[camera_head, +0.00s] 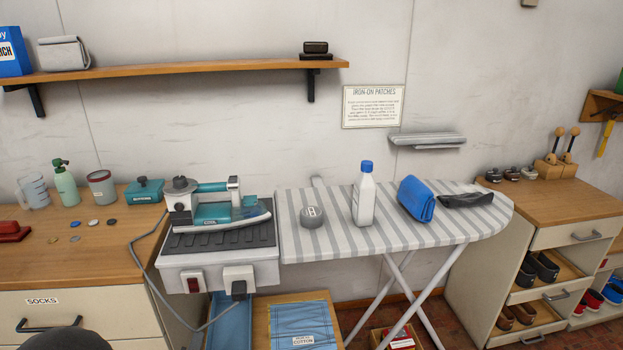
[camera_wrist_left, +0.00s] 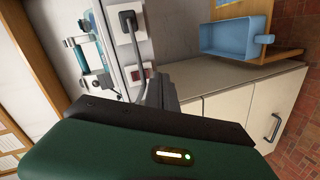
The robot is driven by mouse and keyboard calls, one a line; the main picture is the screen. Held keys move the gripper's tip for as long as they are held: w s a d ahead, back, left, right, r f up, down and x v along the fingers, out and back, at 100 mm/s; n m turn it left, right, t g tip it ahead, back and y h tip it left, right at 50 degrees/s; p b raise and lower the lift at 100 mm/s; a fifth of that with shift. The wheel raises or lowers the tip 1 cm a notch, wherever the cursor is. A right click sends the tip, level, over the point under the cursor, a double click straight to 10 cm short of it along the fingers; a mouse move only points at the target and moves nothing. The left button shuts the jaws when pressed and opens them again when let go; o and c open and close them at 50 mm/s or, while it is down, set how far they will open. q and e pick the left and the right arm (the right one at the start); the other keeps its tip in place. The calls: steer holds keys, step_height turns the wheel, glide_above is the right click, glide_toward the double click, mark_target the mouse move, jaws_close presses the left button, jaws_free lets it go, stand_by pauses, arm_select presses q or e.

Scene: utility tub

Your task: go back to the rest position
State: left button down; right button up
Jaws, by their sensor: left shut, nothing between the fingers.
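A dark rounded part of my left arm (camera_head: 52,341) shows at the bottom left edge of the head view, in front of the sock drawer. Its fingers cannot be made out there. In the left wrist view the dark fingers of my left gripper (camera_wrist_left: 160,90) are together with nothing between them. They point toward the cabinet and the ironing station and appear apart from both. My right gripper is in neither view.
The ironing station (camera_head: 215,275) carries a teal iron (camera_head: 215,212); its cord hangs left. The striped ironing board (camera_head: 345,238) holds a white bottle (camera_head: 364,200) and blue cloth (camera_head: 416,199). A blue bin (camera_wrist_left: 235,40) shows in the wrist view. The wooden counter's (camera_head: 110,255) front is clear.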

arm_select(q)
steer(key=s+d+f+m+g+h, duration=0.1)
steer(key=s+d+f+m+g, duration=0.1)
steer(key=s+d+m+g, duration=0.5)
steer(key=s+d+f+m+g+h, duration=0.25)
steer(key=s+d+m+g, duration=0.2)
steer(key=s+m, duration=0.55)
step_height(320, 180, up, 18)
steer(key=a+n+p, duration=0.1)
steer(key=p, duration=1.8)
steer(key=shift+s+g+y, duration=0.35)
steer(key=shift+s, duration=0.1)
